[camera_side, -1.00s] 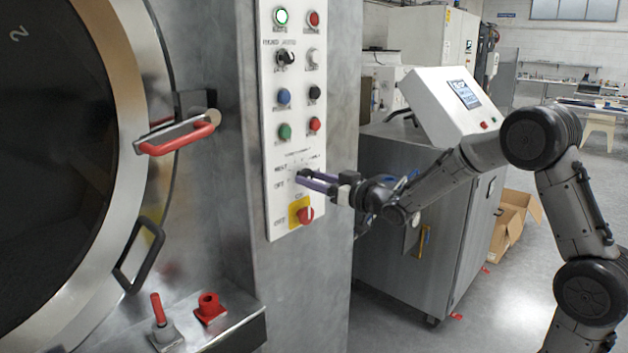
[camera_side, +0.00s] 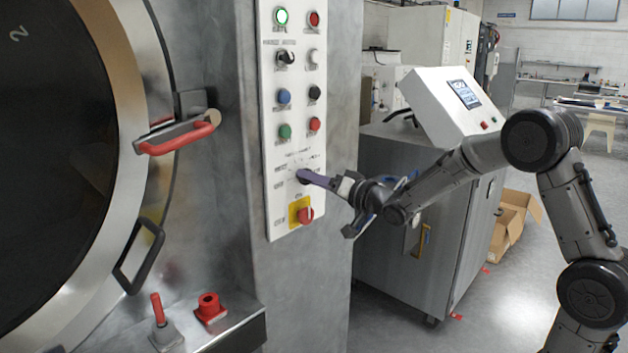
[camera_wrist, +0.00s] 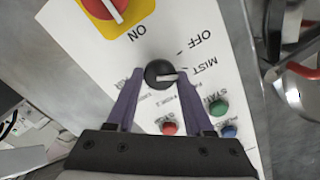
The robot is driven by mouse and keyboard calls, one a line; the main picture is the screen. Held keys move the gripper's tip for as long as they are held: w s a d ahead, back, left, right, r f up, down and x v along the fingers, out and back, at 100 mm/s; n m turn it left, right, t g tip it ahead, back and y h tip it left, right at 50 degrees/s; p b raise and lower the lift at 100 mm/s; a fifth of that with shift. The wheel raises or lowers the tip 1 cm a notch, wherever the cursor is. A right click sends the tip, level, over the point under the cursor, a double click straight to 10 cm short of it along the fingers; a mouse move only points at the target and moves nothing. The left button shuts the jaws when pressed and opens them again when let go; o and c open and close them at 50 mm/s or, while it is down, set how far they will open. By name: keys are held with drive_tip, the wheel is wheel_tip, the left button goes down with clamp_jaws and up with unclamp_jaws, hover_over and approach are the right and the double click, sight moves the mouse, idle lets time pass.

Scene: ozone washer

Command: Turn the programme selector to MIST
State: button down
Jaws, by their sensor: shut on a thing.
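The programme selector (camera_wrist: 159,73) is a round black knob with a white pointer line on a white panel. In the wrist view its pointer is toward the right, at the near end of the MIST label (camera_wrist: 200,71). The OFF label (camera_wrist: 200,40) is above that. My gripper (camera_wrist: 160,76) has its two purple fingers on either side of the knob and is shut on it. In the side view my gripper (camera_side: 304,177) meets the panel at the selector, and the fingers mostly hide the knob.
A red switch on a yellow plate (camera_side: 301,214) lies just below the selector. Push buttons, including a red one (camera_side: 314,124) and a green one (camera_side: 284,131), are above it. A red door handle (camera_side: 180,137) stands out to the left. A grey cabinet (camera_side: 450,250) is behind my arm.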

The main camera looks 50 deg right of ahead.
drive_tip(key=shift+m, duration=0.3)
drive_tip(key=shift+c, duration=1.6)
unclamp_jaws()
drive_tip(key=s, duration=1.4)
drive_tip(key=shift+w, duration=0.1)
